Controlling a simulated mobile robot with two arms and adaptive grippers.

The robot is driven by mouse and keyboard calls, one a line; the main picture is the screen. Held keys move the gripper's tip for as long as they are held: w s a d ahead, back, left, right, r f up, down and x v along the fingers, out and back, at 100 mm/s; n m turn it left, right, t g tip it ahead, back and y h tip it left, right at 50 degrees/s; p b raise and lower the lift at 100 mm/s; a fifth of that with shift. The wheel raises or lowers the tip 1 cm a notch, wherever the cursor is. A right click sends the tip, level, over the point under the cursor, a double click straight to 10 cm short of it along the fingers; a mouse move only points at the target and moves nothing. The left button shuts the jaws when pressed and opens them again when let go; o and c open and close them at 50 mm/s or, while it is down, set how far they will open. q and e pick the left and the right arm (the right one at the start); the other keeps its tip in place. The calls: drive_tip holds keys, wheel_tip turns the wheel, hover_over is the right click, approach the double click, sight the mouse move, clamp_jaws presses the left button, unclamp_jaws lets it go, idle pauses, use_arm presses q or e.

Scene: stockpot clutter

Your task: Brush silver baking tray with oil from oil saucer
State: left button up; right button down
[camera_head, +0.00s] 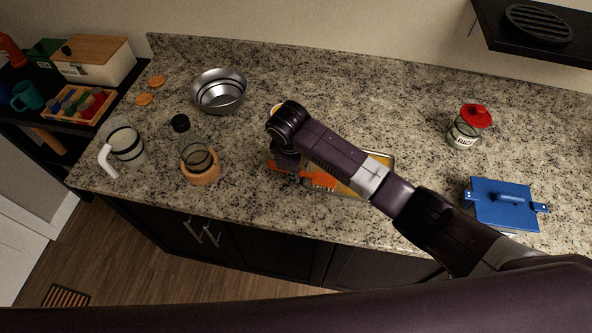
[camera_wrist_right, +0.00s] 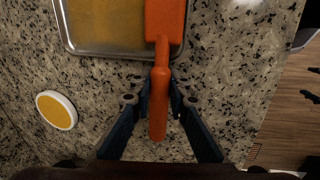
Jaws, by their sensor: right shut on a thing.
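The silver baking tray (camera_wrist_right: 100,25) is at the top of the right wrist view, with a golden-yellow coating over its visible inside. In the head view its rim (camera_head: 381,157) shows behind my right arm, which hides much of it. My right gripper (camera_wrist_right: 156,88) is shut on the handle of an orange brush (camera_wrist_right: 165,20). The brush head (camera_head: 319,181) is over the tray's edge; whether it touches the tray is unclear. The oil saucer (camera_wrist_right: 56,110), white-rimmed with yellow oil, lies on the counter beside the tray. My left gripper is not in view.
A metal bowl (camera_head: 219,91), a bottle in a wooden holder (camera_head: 201,170) and a glass pitcher (camera_head: 127,146) stand to the left. The back middle counter is clear.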

drive_tip(key=w, duration=0.1)
drive_tip(key=w+d+b, duration=0.1)
drive_tip(key=w, duration=0.1)
drive_tip(key=shift+w+d+f, duration=0.1)
drive_tip(key=shift+w, duration=0.05)
drive_tip(key=shift+w+d, duration=0.15)
drive_tip(key=shift+w, duration=0.25)
drive_tip(key=shift+w+d+b, duration=0.25)
drive_tip(key=shift+w+b, duration=0.2)
drive_tip(key=shift+w, duration=0.15)
drive_tip(key=shift+w+d+b, duration=0.2)
drive_tip(key=shift+w+b, duration=0.3)
drive_tip(key=shift+w, duration=0.15)
drive_tip(key=shift+w+d+b, duration=0.25)
drive_tip(key=shift+w+b, duration=0.2)
drive_tip(key=shift+w, duration=0.15)
drive_tip(key=shift+w+d, duration=0.1)
drive_tip(key=shift+w, duration=0.1)
